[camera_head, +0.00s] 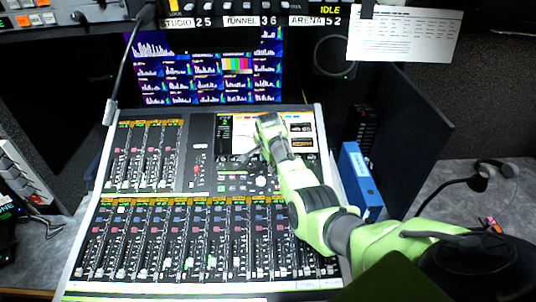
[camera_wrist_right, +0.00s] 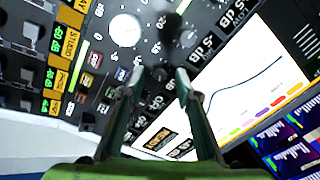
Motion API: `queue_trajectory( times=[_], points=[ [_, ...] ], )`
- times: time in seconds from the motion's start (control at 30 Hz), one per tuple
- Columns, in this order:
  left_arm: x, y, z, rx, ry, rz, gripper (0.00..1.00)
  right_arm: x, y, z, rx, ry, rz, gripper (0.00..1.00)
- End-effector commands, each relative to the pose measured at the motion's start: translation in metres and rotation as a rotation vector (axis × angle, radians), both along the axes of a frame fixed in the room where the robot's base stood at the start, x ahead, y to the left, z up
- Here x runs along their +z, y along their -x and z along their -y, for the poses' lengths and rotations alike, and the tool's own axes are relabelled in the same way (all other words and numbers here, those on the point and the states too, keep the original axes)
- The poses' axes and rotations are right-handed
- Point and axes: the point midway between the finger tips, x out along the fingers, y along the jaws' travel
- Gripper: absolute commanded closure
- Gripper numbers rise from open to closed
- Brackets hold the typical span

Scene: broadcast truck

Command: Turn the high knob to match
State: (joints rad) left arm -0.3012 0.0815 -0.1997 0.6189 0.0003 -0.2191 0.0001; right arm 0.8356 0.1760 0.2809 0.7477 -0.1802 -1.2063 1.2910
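The mixing console (camera_head: 150,198) fills the middle of the head view, with a knob section (camera_head: 235,180) below its screen (camera_head: 300,130). My right gripper (camera_head: 250,159) hangs over this section, pointing down. In the right wrist view the fingers of my right gripper (camera_wrist_right: 158,76) are apart, with a small dark knob (camera_wrist_right: 159,74) seen between the tips; I cannot tell whether they touch it. A large pale knob (camera_wrist_right: 125,30) and a blurred dark knob (camera_wrist_right: 171,26) lie beyond. Which is the high knob is not legible. The screen (camera_wrist_right: 255,75) shows a dark curve. My left gripper is out of view.
Monitors (camera_head: 205,68) stand behind the console. A white sheet (camera_head: 403,34) hangs at the upper right. A blue binder (camera_head: 360,175) stands right of the console, near my right arm. A headset (camera_head: 478,180) lies on the right desk. A gooseneck (camera_head: 122,65) rises at the console's left.

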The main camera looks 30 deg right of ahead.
Motion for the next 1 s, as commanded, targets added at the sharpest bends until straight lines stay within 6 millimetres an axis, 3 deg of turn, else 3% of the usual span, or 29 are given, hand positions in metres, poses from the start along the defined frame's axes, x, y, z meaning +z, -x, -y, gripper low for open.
queue_trajectory(
  times=[0.7,1.0],
  points=[
    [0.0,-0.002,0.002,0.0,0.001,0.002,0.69,0.091,0.032,-0.02,0.0,-0.001,0.003,0.7],
    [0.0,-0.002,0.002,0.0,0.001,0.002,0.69,0.104,0.038,-0.022,-0.001,-0.001,0.0,0.7]
  ],
)
